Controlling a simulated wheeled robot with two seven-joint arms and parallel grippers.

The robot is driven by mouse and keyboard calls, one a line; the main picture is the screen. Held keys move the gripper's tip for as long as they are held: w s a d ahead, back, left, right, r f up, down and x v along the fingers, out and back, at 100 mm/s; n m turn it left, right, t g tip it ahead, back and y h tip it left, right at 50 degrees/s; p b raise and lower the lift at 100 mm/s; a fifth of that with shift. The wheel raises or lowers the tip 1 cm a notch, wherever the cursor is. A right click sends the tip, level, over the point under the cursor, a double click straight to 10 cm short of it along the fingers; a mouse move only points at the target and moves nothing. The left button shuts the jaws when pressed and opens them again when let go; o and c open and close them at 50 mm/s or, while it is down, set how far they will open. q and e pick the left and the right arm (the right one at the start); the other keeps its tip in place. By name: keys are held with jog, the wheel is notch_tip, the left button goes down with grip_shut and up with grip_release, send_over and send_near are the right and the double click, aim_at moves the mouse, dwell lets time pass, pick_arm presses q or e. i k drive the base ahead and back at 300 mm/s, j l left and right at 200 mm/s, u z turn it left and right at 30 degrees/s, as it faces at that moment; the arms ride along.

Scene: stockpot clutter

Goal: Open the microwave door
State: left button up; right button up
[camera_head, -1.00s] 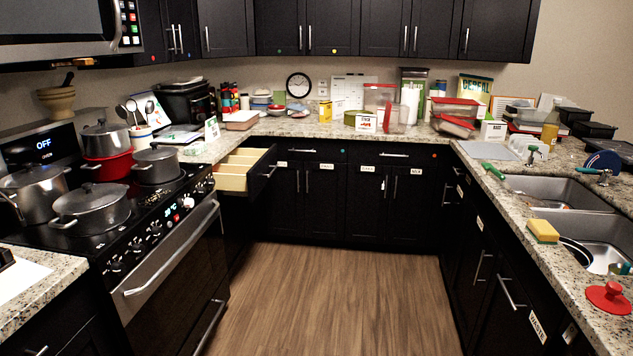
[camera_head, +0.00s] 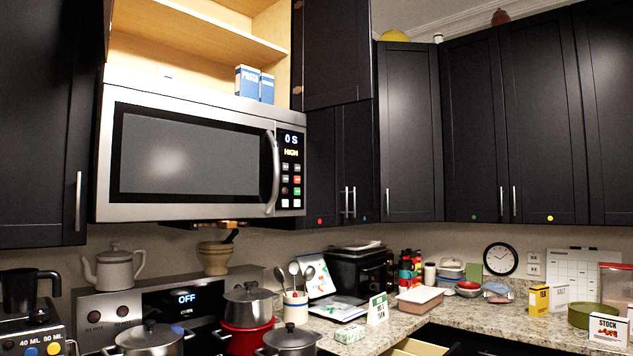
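The microwave (camera_head: 195,165) is mounted above the stove, at the upper left of the head view. It is silver with a dark window, and its door looks shut. A curved vertical handle (camera_head: 271,172) sits on the right of the door. A control panel (camera_head: 291,172) to the right of the handle reads "0 S" and "HIGH". Neither of my grippers shows in the view.
An open cabinet (camera_head: 205,40) with blue-and-white boxes (camera_head: 247,82) is above the microwave, its door (camera_head: 332,55) swung out to the right. Below stand several pots, a red pot (camera_head: 246,338), a kettle (camera_head: 114,268) and a utensil crock (camera_head: 295,306). The counter (camera_head: 400,322) to the right is cluttered.

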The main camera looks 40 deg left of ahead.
aim_at(158, 157)
jog(key=i+u, duration=0.1)
jog(key=i, duration=0.6)
jog(key=i+l+u, duration=0.1)
jog(key=i, duration=0.55)
jog(key=i+u, duration=0.45)
jog(key=i+l+u, duration=0.25)
jog(key=u, duration=0.25)
jog(key=i+l+u, duration=0.3)
jog(key=u, duration=0.15)
jog(key=i+l+u, duration=0.5)
jog(key=u, duration=0.15)
jog(key=i+l+u, duration=0.15)
jog(key=l+u, duration=0.15)
jog(key=l, duration=0.15)
jog(key=i+l+u, duration=0.15)
jog(key=l+u, duration=0.2)
